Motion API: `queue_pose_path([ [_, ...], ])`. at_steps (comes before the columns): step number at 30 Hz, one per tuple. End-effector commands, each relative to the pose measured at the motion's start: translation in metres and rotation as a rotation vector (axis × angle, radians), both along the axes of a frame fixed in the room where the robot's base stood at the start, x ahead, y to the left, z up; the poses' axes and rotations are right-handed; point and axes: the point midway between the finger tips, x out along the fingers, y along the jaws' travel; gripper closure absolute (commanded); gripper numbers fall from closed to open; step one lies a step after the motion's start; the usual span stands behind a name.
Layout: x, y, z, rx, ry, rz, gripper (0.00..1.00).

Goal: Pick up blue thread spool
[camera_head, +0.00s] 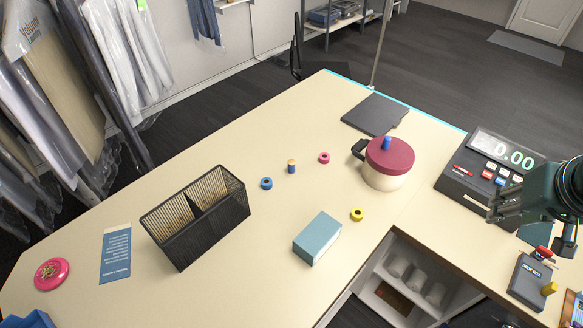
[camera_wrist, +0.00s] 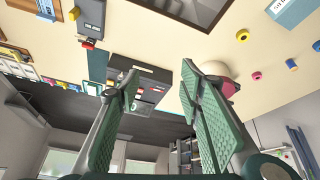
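A small upright blue thread spool with a tan top (camera_head: 292,166) stands on the cream counter (camera_head: 330,110), left of its middle. It also shows near the right edge of the wrist view (camera_wrist: 291,64). A blue ring-shaped roll (camera_head: 267,183) lies to its lower left and a pink one (camera_head: 324,158) to its upper right. My gripper (camera_head: 493,213) is at the far right of the head view, beside the cash register and well away from the spool. In the wrist view its two green pads (camera_wrist: 160,72) are wide apart with nothing between them.
A cream pot with a dark red lid (camera_head: 388,160), a yellow roll (camera_head: 357,214) and a teal box (camera_head: 317,238) stand between my gripper and the spool. A black mesh organiser (camera_head: 197,222) is left of the spool. The cash register (camera_head: 488,168) is at right.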

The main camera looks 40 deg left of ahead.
Motion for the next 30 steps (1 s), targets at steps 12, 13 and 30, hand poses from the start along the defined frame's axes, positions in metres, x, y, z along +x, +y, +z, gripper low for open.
queue_pose_path([
  [12,0.051,0.085,-0.003,-0.044,0.063,0.164,0.63],
  [13,0.053,0.091,-0.003,-0.046,0.067,0.175,0.63],
  [30,0.1,0.226,-0.033,-0.111,0.145,0.397,0.63],
])
